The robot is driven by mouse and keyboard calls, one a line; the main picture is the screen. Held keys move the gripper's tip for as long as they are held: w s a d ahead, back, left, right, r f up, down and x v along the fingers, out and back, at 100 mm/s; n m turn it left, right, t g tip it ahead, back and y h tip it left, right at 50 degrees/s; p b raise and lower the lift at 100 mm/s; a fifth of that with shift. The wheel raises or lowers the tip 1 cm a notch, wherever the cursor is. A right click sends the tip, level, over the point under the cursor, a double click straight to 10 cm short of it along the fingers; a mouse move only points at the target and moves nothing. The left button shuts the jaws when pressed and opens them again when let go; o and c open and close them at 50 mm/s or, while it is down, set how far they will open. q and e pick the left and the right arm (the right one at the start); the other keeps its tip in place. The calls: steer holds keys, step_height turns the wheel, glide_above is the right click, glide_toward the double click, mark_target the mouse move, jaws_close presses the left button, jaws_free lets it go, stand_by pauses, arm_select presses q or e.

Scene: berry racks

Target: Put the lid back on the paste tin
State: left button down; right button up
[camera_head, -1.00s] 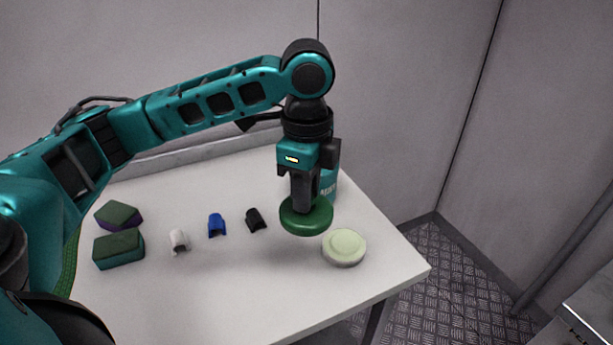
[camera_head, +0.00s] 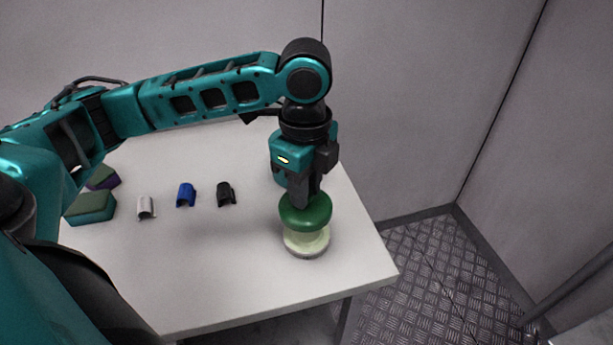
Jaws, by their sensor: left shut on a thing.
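The paste tin (camera_head: 307,243) is a low round tin with pale green paste, standing on the white table near its right edge. The lid (camera_head: 305,216) is a dark green disc. My left gripper (camera_head: 303,198) points down and is shut on the lid's top. The lid is directly over the tin in the picture, and pale paste shows below its rim, so it looks a little above the tin. The gripper's fingertips are partly hidden against the lid. My right gripper is not in view.
On the white table (camera_head: 220,270) stand a white clip (camera_head: 146,208), a blue clip (camera_head: 186,195) and a black clip (camera_head: 226,194). Two sponge-like blocks, one teal (camera_head: 90,208) and one purple (camera_head: 103,178), lie at the left. The front of the table is clear.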

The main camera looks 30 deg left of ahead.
arm_select(q)
steer(key=shift+w+f, duration=0.1)
steer(key=shift+f, duration=0.05)
steer(key=shift+f+b, duration=0.6)
steer(key=shift+b, duration=0.3)
steer(key=shift+f+b, duration=0.7)
steer(key=shift+b, duration=0.35)
steer(key=f+b, duration=0.2)
steer(key=shift+b, duration=0.4)
steer(key=shift+f, duration=0.85)
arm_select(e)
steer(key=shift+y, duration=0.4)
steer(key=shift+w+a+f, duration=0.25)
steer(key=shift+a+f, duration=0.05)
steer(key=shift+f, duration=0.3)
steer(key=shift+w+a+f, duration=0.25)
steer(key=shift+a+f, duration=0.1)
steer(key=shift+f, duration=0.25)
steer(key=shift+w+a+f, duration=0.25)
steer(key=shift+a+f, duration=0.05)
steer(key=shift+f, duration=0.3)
arm_select(q)
steer(key=shift+p, duration=1.3)
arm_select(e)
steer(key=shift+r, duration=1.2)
arm_select(q)
steer(key=shift+f+p, duration=0.15)
steer(key=shift+p, duration=1.45)
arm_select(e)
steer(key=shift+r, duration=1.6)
